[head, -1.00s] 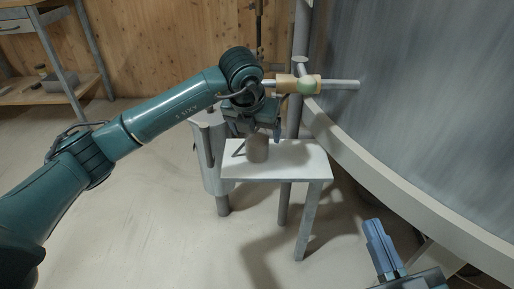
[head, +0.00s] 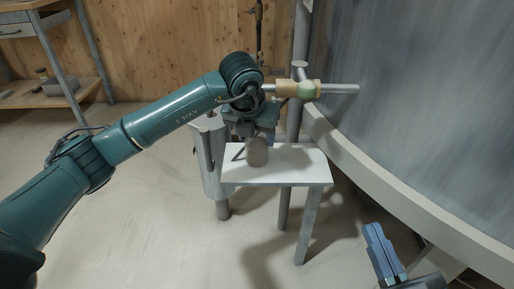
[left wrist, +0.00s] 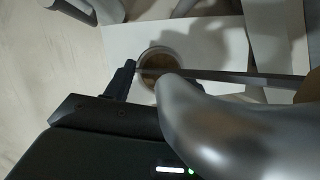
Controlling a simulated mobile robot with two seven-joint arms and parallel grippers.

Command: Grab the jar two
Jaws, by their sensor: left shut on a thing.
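The jar (head: 257,153) is a small grey-brown cylinder at the white table's top. In the left wrist view its round rim and brown inside (left wrist: 158,62) show from above, partly covered by a thin dark bar. My left gripper (head: 256,141) comes down from above and is shut on the jar's upper part.
The small white table (head: 300,172) stands beside a grey cylinder (head: 212,170). A horizontal pipe with a yellowish sleeve (head: 298,89) runs just above my left gripper. The large curved grey mixer wall (head: 430,90) fills the right. Open floor lies in front.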

